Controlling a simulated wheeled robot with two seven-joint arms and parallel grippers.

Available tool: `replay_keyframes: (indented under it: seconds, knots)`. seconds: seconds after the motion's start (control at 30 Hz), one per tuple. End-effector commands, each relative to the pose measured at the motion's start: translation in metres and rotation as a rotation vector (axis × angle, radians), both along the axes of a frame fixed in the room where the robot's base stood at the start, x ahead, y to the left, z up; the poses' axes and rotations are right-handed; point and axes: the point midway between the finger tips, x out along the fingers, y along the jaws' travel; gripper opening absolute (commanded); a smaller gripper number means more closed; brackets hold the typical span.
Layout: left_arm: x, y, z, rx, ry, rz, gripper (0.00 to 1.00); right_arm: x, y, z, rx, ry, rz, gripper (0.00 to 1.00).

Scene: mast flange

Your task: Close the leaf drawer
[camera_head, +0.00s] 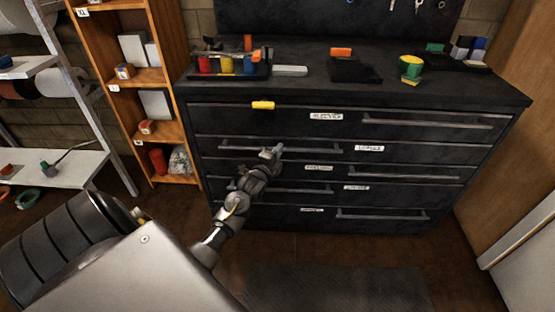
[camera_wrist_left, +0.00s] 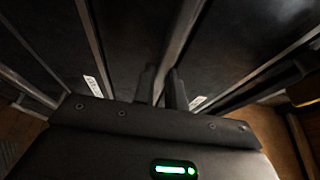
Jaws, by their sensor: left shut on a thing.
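A black drawer cabinet (camera_head: 215,185) has several stacked drawers with long bar handles and small white labels too blurred to read for certain. I cannot tell which one is the leaf drawer. My left gripper (camera_head: 272,153) is at the handle (camera_head: 320,150) of the second drawer from the top, near the handle's middle. In the left wrist view, the fingers (camera_wrist_left: 162,88) are shut around the bar handle (camera_wrist_left: 185,35). Any gap between this drawer and the cabinet is too small to tell. My right gripper is out of view.
A wooden shelf (camera_head: 165,100) stands left. A dark mat (camera_head: 340,288) lies on the clear floor in front.

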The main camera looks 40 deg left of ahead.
Motion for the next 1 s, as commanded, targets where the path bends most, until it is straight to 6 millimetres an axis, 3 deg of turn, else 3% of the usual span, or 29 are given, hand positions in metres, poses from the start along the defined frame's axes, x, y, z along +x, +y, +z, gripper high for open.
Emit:
replay_keyframes:
  seconds: [0.27, 0.3, 0.47, 0.77, 1.0]
  knots:
    - [0.003, 0.003, 0.000, -0.001, 0.001, 0.004, 0.00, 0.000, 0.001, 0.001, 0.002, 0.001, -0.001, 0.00]
    - [0.003, 0.004, 0.001, -0.001, 0.001, 0.004, 0.14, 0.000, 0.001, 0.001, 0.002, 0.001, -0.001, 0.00]
    - [0.003, 0.003, 0.000, -0.001, 0.002, 0.003, 0.35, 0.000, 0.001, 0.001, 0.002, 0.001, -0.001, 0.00]
    - [0.001, 0.002, -0.001, -0.001, 0.003, 0.002, 0.35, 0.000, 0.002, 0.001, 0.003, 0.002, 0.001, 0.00]
    - [-0.031, -0.006, -0.001, -0.001, 0.004, 0.002, 0.35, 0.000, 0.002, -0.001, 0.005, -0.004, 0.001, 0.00]
